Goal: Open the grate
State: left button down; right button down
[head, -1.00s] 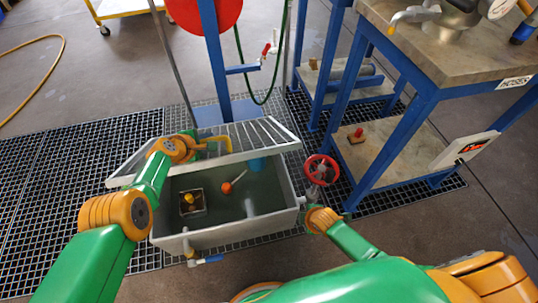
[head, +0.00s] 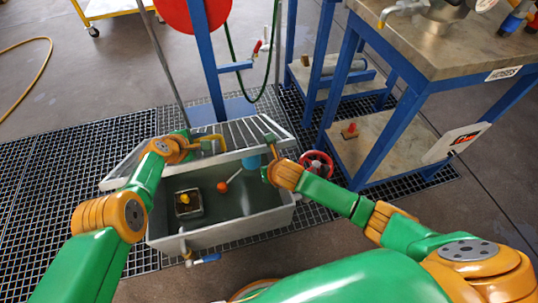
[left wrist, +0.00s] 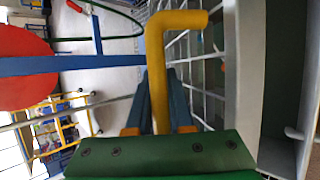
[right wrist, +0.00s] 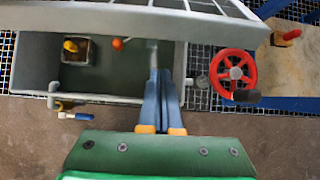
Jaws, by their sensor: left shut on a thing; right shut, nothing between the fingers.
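The grate (head: 240,132) is a pale metal frame with bars, tilted up over the back of the grey trough (head: 222,238). Its raised front edge shows in the left wrist view (left wrist: 243,90) and across the top of the right wrist view (right wrist: 130,20). My left gripper (left wrist: 157,85) is shut on the bent yellow handle (left wrist: 156,45) of the grate. My right gripper (right wrist: 158,74) is shut and empty over the right part of the trough, near the grate's front edge.
The trough holds a small box with a yellow item (head: 185,198) and an orange ball on a rod (head: 222,187). A red handwheel (head: 318,163) stands right of it. A blue-legged bench (head: 380,150) is at right. A blue-handled valve (head: 206,259) is in front.

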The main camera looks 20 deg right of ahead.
jog(key=shift+w+r, duration=1.25)
jog(key=shift+r, duration=0.25)
